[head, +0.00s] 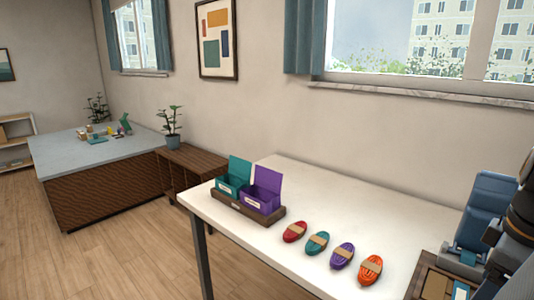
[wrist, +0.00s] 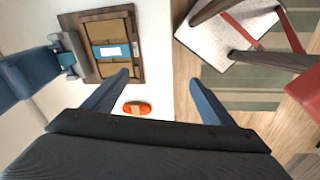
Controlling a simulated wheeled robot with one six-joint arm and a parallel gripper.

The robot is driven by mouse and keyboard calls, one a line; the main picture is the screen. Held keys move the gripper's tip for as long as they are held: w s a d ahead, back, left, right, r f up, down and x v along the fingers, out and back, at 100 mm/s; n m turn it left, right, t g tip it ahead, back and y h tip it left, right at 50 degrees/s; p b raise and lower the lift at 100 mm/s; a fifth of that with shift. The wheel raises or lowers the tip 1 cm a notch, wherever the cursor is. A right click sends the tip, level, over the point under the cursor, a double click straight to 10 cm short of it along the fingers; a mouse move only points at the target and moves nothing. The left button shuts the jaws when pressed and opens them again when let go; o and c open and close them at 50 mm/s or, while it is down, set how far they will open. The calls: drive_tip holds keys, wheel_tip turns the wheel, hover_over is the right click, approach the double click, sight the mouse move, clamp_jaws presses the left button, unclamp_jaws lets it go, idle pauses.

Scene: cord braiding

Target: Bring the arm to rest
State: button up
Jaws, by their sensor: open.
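My gripper (wrist: 160,78) is open and empty in the wrist view, its two blue fingers spread apart. An orange cord bundle (wrist: 137,108) lies on the white table beyond the left finger and apart from it. In the head view a dark part of my arm (head: 520,215) shows at the right edge; the fingers cannot be made out there.
On the white table (head: 300,185) lie red (head: 295,231), teal (head: 317,243), purple (head: 342,256) and orange bundles (head: 371,270). Open teal (head: 233,184) and purple boxes (head: 260,198) stand behind. A wooden tray (wrist: 139,80) and a blue-grey device (head: 484,205) are nearby.

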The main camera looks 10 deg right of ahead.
drive_tip(key=w+a+f+m+b, duration=0.1)
drive_tip(key=w+a+f, duration=0.3)
drive_tip(key=a, duration=0.4)
drive_tip(key=w+a+f+m+g+b, duration=0.1)
drive_tip(key=w+a+f+m+b, duration=0.1)
drive_tip(key=w+a+f, duration=0.3)
drive_tip(key=w+a+f+m+y+b, duration=0.1)
drive_tip(key=w+a+f+m+b, duration=0.1)
drive_tip(key=a, duration=1.1)
drive_tip(key=w+f+b, duration=0.1)
drive_tip(key=w+f, duration=0.1)
drive_tip(key=w, duration=0.1)
drive_tip(key=shift+w+f+g, duration=0.25)
drive_tip(key=shift+f+g, duration=0.05)
drive_tip(key=shift+d, duration=0.1)
